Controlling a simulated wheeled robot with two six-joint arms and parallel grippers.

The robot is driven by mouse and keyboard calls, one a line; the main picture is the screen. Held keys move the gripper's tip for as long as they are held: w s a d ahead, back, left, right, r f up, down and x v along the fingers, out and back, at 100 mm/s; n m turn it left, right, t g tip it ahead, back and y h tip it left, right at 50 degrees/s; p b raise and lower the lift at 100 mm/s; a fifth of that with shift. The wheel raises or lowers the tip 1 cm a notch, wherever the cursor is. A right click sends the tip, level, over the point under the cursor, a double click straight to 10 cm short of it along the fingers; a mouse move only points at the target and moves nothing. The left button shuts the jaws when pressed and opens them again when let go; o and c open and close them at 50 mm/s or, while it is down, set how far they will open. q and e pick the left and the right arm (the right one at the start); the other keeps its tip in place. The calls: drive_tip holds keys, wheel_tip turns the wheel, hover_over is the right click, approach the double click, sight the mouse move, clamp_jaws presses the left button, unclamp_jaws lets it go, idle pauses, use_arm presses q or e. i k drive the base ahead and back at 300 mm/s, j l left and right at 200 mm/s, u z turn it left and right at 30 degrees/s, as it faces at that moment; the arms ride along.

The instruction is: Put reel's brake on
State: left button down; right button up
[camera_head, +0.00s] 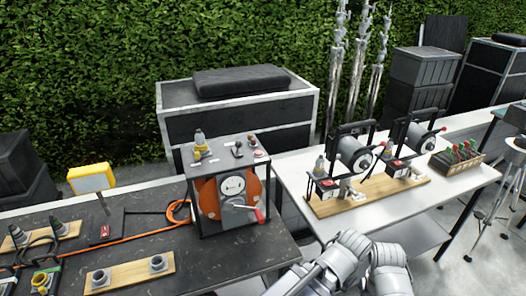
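A cable reel with an orange drum (210,199) sits in a dark frame on the dark table, left of the middle. A grey plate with a round face covers the middle of the drum, and a crank with a red handle (259,214) sticks out at its lower right. The frame's grey top (223,153) carries a yellow-and-grey fitting (200,141), a small black lever or knob (237,148) and a red part at the right. I cannot tell which part is the brake or how it is set. Grey links of my arm show at the bottom, right of the reel; no gripper fingers are visible.
Two grey drum winches (353,152) with red-tipped handles stand on a wooden board on the white table (459,195) at right. An orange cable (118,245) and a yellow lamp (91,179) are left of the reel. A dark case (239,113) stands behind.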

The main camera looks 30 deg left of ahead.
sight(238, 144)
drive_tip(key=j+u, duration=0.1)
drive_tip(key=u, duration=1.05)
